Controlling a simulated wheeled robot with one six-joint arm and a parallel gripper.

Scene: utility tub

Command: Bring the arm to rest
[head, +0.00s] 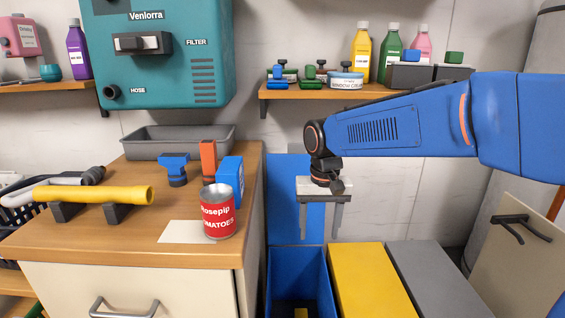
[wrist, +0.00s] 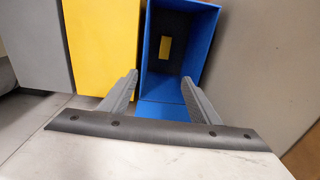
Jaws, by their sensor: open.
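My gripper (head: 320,222) hangs from my blue arm, fingers pointing down and spread apart, with nothing between them. In the head view it is right of the wooden-topped cabinet and above the open blue bin (head: 296,270). In the wrist view my gripper (wrist: 160,92) shows its two grey fingers, with the blue bin (wrist: 150,88) beyond them. A small yellow block (wrist: 166,48) lies on the bin's floor. The fingers touch nothing that I can see.
A yellow lid (head: 370,280) and a grey lid (head: 455,280) lie beside the blue bin. The wooden counter (head: 130,225) holds a red tomato can (head: 218,215), a blue box (head: 230,178) and a grey tray (head: 178,145). A shelf (head: 330,93) with bottles is behind my arm.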

